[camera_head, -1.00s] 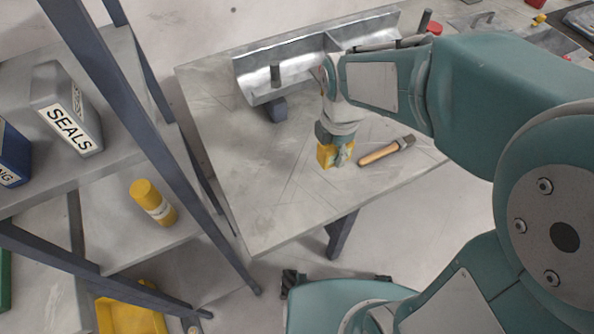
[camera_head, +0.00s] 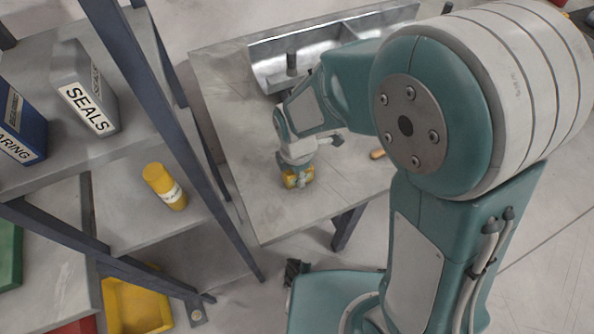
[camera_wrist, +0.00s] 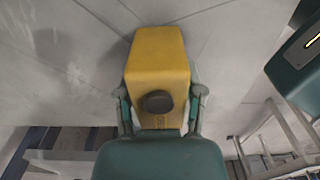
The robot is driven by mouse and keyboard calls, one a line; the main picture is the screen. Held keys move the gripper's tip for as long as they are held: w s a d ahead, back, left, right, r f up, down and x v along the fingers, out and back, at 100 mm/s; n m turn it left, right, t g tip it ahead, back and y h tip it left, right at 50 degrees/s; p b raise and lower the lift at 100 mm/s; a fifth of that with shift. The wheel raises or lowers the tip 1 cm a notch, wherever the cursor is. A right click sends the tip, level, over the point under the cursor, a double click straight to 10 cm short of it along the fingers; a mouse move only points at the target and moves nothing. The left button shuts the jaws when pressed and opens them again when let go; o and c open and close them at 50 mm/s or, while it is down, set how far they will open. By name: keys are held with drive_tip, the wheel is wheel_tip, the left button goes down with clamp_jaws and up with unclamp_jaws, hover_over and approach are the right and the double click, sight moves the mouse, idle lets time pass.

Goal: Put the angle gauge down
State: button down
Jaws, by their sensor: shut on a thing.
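The angle gauge is a yellow block with a dark round knob, seen large in the wrist view (camera_wrist: 158,62) and small in the head view (camera_head: 298,180). My gripper (camera_wrist: 159,112) is shut on it, one finger on each side. In the head view my gripper (camera_head: 297,172) points down over the left part of the grey table (camera_head: 238,110). The gauge is at or close above the table top; I cannot tell whether it touches. My gripper partly hides it.
A metal trough (camera_head: 320,45) lies along the table's back. A wooden handle (camera_head: 377,154) shows right of my gripper, partly hidden by my arm. A shelf rack stands left, with a SEALS box (camera_head: 85,95) and a yellow canister (camera_head: 165,187). The table's front left is clear.

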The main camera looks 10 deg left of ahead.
drive_tip(key=shift+a, duration=0.15)
drive_tip(key=shift+c, duration=1)
unclamp_jaws()
drive_tip(key=shift+d, duration=0.25)
wheel_tip(320, 180, up, 12)
drive_tip(key=shift+a+r, duration=0.1)
drive_tip(key=s+d+r+m+t, duration=0.2)
drive_tip(key=s+d+r+m, duration=0.2)
drive_tip(key=d+m, duration=0.6)
drive_tip(key=s+d+r+m+t, duration=0.3)
drive_tip(key=d+r+m, duration=0.3)
drive_tip(key=d+m, duration=0.4)
drive_tip(key=s+m, duration=0.1)
drive_tip(key=m, duration=0.3)
drive_tip(key=shift+s+d+r+t, duration=0.15)
drive_tip(key=shift+s+r+t, duration=0.05)
drive_tip(key=shift+t, duration=0.1)
